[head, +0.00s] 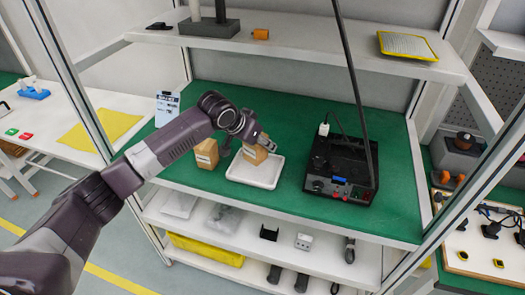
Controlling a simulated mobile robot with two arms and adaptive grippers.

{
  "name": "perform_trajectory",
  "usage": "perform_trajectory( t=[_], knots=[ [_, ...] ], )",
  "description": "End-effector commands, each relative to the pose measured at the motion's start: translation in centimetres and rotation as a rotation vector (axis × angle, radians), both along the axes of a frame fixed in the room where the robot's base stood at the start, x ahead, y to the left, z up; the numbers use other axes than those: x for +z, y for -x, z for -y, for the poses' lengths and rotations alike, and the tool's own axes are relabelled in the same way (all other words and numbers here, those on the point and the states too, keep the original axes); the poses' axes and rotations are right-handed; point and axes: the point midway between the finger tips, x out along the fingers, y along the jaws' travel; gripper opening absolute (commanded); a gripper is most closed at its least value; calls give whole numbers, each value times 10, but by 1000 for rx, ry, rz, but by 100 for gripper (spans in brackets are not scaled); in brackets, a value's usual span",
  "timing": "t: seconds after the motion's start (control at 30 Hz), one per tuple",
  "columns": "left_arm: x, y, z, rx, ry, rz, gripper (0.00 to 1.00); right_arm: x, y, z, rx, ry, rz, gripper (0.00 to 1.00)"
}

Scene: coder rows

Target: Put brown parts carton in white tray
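A brown parts carton (257,155) with a pale label is at the back of the white tray (254,181), on the green bench top. It looks slightly tilted, and I cannot tell if its base rests fully on the tray. My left gripper (246,146) is over the carton with its fingers spread. One finger is left of the carton with a gap, and the other overlaps its top right. A second brown carton (206,154) stands on the green top left of the tray. My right gripper is not in view.
A black device with an open box (340,168) stands right of the tray, with a dark post in front. A shelf (300,50) hangs above, and a white sign (167,107) stands behind my arm. Green surface is free between tray and device.

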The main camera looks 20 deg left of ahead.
Motion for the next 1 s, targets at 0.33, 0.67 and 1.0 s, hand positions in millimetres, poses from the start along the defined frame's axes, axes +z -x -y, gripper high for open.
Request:
perform_trajectory(
  t=[0.33,0.67,1.0],
  knots=[
    [-42,0,0,0,0,1,11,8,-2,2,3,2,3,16],
    [-45,0,0,0,0,1,11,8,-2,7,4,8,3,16],
    [-47,0,0,0,0,0,56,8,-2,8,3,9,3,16]
  ],
)
